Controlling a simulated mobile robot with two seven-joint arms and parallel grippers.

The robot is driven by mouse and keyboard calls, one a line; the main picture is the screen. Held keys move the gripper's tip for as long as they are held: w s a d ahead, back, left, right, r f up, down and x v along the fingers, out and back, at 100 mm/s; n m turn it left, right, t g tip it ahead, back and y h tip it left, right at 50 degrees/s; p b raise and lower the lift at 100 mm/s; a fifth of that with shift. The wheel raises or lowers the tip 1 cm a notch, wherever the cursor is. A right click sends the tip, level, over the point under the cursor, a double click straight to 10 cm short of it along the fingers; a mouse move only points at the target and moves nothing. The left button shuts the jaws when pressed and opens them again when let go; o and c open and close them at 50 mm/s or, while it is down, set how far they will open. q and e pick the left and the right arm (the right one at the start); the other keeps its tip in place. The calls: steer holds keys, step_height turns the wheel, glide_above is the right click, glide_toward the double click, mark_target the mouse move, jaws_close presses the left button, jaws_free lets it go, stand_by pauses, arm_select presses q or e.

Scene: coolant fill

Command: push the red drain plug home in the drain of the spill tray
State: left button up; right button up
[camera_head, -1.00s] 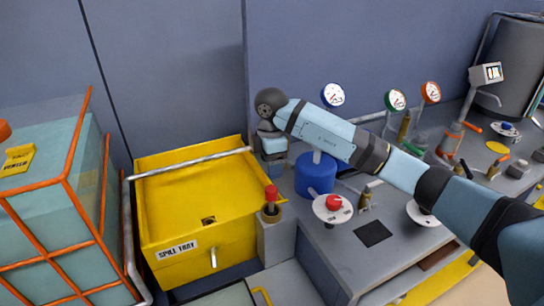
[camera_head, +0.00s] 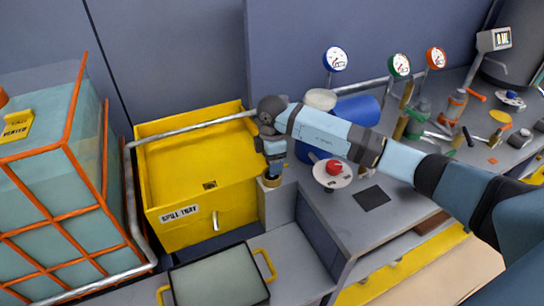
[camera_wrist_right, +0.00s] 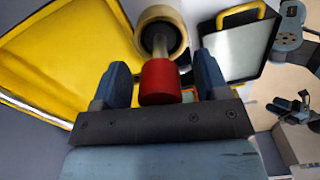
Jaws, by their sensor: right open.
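The yellow spill tray (camera_head: 160,165) is at the left of centre in the head view, with a dark drain (camera_head: 209,185) in its floor. My right gripper (camera_head: 275,176) points down over the grey post beside the tray. In the wrist view the red drain plug (camera_wrist_right: 160,82) stands with its shaft in a round tan holder (camera_wrist_right: 178,38). The plug's red head lies between the open fingers of my right gripper (camera_wrist_right: 161,78), with gaps at both sides. In the head view the gripper hides the plug.
A clear tank with orange bars (camera_head: 50,195) stands left of the tray. A pipe rail (camera_head: 190,129) crosses the tray's back. The bench at right holds a red knob (camera_head: 333,167), a blue cylinder (camera_head: 357,110) and gauges (camera_head: 400,65). A framed panel (camera_head: 220,278) is in front.

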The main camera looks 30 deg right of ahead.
steer(key=c, duration=1)
steer(key=o, duration=0.3)
steer(key=shift+r, duration=0.1)
steer(key=shift+c, duration=1)
steer(key=shift+r+p, duration=1.3)
steer(key=shift+r, duration=0.3)
steer(key=shift+r+p, duration=0.9)
steer(key=shift+r, duration=0.45)
